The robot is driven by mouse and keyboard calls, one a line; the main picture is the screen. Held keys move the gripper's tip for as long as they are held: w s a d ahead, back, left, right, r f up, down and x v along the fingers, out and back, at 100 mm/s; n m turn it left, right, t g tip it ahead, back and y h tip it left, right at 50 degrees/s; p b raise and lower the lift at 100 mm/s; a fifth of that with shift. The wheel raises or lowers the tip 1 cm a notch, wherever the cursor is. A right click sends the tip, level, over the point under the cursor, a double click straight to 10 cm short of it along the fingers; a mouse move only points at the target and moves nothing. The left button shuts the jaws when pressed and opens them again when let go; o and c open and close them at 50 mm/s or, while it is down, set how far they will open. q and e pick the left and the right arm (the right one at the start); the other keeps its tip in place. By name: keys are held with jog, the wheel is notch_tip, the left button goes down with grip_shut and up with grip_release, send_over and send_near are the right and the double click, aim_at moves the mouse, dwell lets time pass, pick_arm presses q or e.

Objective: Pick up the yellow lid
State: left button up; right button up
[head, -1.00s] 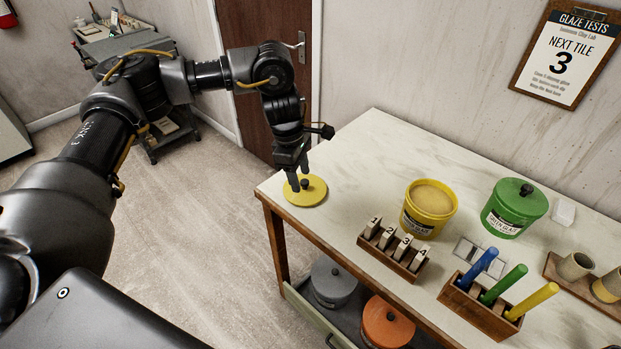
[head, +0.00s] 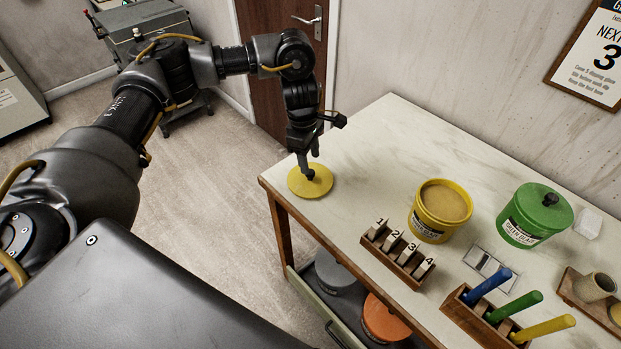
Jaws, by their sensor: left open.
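The yellow lid (head: 319,188) lies flat on the near left corner of the worktable, with a dark knob at its middle. My left gripper (head: 308,171) points down over the lid, its fingers open at the knob. The fingers partly hide the knob, and I cannot tell whether they touch it. The yellow bucket (head: 428,228) stands open to the right of the lid, full of yellow glaze. My right gripper is out of view.
A rack of numbered tiles (head: 392,262) stands in front of the yellow bucket. A green lidded bucket (head: 520,228) and a wooden holder (head: 470,317) with blue, green and yellow sticks are further right. The table (head: 385,140) is clear behind the lid.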

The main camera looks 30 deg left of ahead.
aim_at(310, 177)
pick_arm(q)
jog(key=shift+s+f, duration=0.1)
jog(key=shift+f, duration=0.1)
jog(key=shift+f+p, duration=0.6)
jog(key=shift+f, duration=1.8)
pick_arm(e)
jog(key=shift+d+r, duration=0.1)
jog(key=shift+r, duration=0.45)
pick_arm(q)
jog(key=shift+c, duration=0.3)
jog(key=c, duration=1)
jog(key=shift+r, duration=0.15)
